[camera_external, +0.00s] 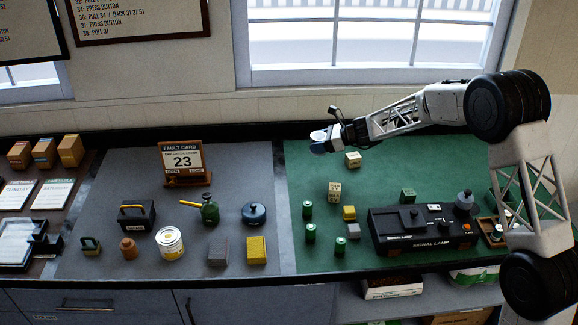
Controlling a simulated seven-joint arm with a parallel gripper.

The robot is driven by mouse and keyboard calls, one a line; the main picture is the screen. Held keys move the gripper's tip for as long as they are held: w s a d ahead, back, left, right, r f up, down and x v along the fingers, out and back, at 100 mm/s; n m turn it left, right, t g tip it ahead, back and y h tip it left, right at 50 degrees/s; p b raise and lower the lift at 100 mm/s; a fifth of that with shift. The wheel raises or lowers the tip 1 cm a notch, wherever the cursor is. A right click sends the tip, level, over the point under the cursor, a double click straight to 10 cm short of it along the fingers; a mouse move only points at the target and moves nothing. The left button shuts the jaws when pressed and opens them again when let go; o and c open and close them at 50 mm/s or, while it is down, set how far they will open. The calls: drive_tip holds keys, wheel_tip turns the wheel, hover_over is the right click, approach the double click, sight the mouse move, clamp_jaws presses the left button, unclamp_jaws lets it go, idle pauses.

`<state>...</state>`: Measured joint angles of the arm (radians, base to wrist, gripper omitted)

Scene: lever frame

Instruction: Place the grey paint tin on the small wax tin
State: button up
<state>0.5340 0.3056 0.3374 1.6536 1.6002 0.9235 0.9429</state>
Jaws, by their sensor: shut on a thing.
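My gripper (326,139) is raised above the back edge of the green mat, near the window wall. It is shut on a small rounded grey-blue thing (318,147) with a pale top, held clear of the bench. The fingers hide part of it, and I cannot tell for sure that it is the grey paint tin. A silvery tin with a white and yellow label (170,243) stands upright on the grey mat. A dark blue round lidded container (254,214) stands to its right. I cannot tell which thing is the small wax tin.
The grey mat holds a green oil can (209,210) and a fault card stand (184,163).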

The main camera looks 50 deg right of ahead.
idle(0.3)
drive_tip(key=w+a+r+n+g+y, duration=0.2)
drive_tip(key=a+n+y, duration=0.1)
drive_tip(key=a, duration=2.6)
drive_tip(key=s+a+n+g+y, duration=0.1)
drive_tip(key=s+a, duration=0.3)
drive_tip(key=a, duration=0.8)
drive_tip(key=s+a+n+g, duration=0.1)
drive_tip(key=s+a, duration=0.2)
drive_tip(key=a, duration=1)
drive_tip(key=shift+s+a+r+y, duration=0.2)
drive_tip(key=shift+s+r+y, duration=0.05)
drive_tip(key=shift+s+y, duration=0.15)
drive_tip(key=shift+w, duration=0.1)
hover_over(170, 234)
drive_tip(key=shift+f, duration=0.75)
